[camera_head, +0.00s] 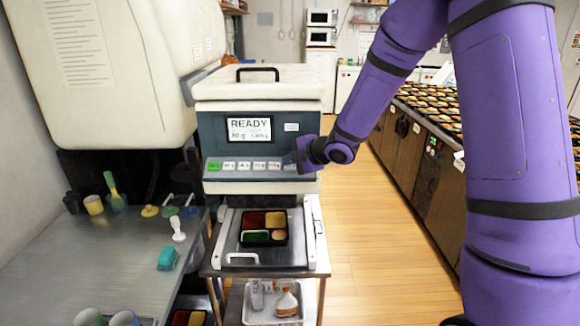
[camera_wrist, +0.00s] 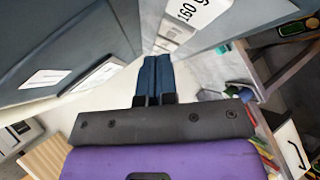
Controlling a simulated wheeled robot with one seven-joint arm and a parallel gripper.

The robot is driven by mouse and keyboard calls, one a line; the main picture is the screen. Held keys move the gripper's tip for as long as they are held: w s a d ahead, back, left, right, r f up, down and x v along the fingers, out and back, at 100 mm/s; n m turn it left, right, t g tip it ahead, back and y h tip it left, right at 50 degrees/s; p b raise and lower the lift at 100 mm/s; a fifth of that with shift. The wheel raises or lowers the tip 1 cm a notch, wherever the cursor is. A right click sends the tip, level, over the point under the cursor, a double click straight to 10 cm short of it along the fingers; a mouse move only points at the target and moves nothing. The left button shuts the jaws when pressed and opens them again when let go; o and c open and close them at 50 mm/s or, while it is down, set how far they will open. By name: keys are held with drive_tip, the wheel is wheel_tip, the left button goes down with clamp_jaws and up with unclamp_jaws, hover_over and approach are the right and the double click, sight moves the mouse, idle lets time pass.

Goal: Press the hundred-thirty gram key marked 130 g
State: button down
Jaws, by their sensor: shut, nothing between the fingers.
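The grey sealing machine (camera_head: 208,130) has a screen (camera_head: 250,129) reading READY above a sloped strip with a row of small keys (camera_head: 245,166). The leftmost key (camera_head: 214,166) is green and the others are white. Their labels are too small to read in the head view, so I cannot tell which is 130 g. My gripper (camera_head: 295,158) is at the right end of this row. In the wrist view its dark blue fingers (camera_wrist: 157,62) are shut and empty, pointing along the strip. A key marked 160 g (camera_wrist: 190,12) shows close by. I cannot tell whether the fingertips touch a key.
A counter of bentos (camera_head: 428,105) stands at right, with open wooden floor between.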

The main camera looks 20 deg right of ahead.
drive_tip(key=shift+f, duration=0.1)
drive_tip(key=shift+w+d+f, duration=0.1)
drive_tip(key=shift+w+f, duration=0.1)
drive_tip(key=shift+f, duration=0.05)
drive_tip(key=shift+w+f, duration=0.2)
drive_tip(key=shift+f, duration=0.2)
idle(0.9)
drive_tip(key=shift+r, duration=0.1)
drive_tip(key=shift+s+r, duration=0.4)
drive_tip(key=shift+r, duration=0.25)
drive_tip(key=shift+s+a+r, duration=0.15)
drive_tip(key=shift+s+r, duration=0.25)
drive_tip(key=shift+r, duration=0.3)
drive_tip(key=shift+s+a+r, duration=0.15)
drive_tip(key=shift+s+r, duration=0.25)
drive_tip(key=shift+r, duration=0.35)
drive_tip(key=shift+s+a+r, duration=0.15)
drive_tip(key=shift+s+r, duration=0.25)
drive_tip(key=shift+r, duration=0.3)
